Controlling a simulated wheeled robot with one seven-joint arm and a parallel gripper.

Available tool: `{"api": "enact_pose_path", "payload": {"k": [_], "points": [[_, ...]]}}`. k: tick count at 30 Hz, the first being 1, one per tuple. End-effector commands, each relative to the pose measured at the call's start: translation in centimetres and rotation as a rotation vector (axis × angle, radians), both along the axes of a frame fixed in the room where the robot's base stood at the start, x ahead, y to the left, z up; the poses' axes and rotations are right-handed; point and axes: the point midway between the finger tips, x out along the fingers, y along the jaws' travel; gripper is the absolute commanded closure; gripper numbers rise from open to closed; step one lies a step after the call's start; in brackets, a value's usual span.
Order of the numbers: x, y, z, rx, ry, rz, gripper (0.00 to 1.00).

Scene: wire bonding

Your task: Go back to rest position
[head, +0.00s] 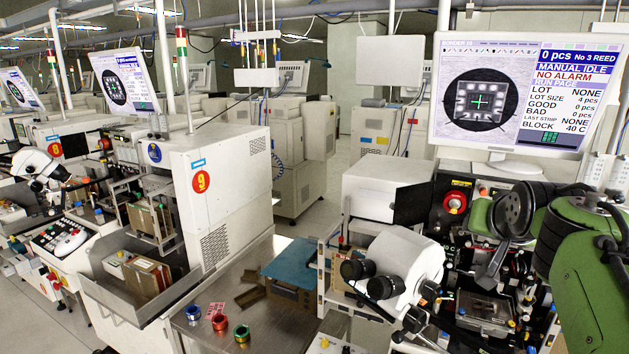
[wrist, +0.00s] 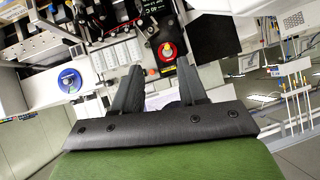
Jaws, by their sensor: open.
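My gripper (wrist: 159,68) shows in the wrist view with its two dark fingers spread apart and nothing between them. Beyond the fingertips is the bonding machine's front panel with a red knob (wrist: 167,51) on a yellow ring. In the head view, my green and black arm (head: 585,265) is folded at the right edge, in front of the bonder. The fingers are hard to make out there among the dark parts.
The bonder's monitor (head: 530,90) reads manual idle and no alarm. A white microscope (head: 400,270) stands left of my arm. A metal table holds a blue sheet (head: 291,262) and several coloured rings (head: 219,322). A white cabinet (head: 215,185) stands further left. Floor shows between machines.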

Motion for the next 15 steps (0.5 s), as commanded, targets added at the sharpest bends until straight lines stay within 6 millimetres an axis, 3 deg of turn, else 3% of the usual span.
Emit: {"api": "enact_pose_path", "payload": {"k": [5,7,12,15], "points": [[-6.9,6.0,-2.6,-0.001,0.121,0.098,0.58],[-10.9,8.5,-4.6,-0.006,0.189,0.149,0.58],[-22.2,13.3,-11.6,-0.035,0.374,0.293,0.58],[-26.7,14.3,-15.0,-0.051,0.451,0.348,0.58]]}}
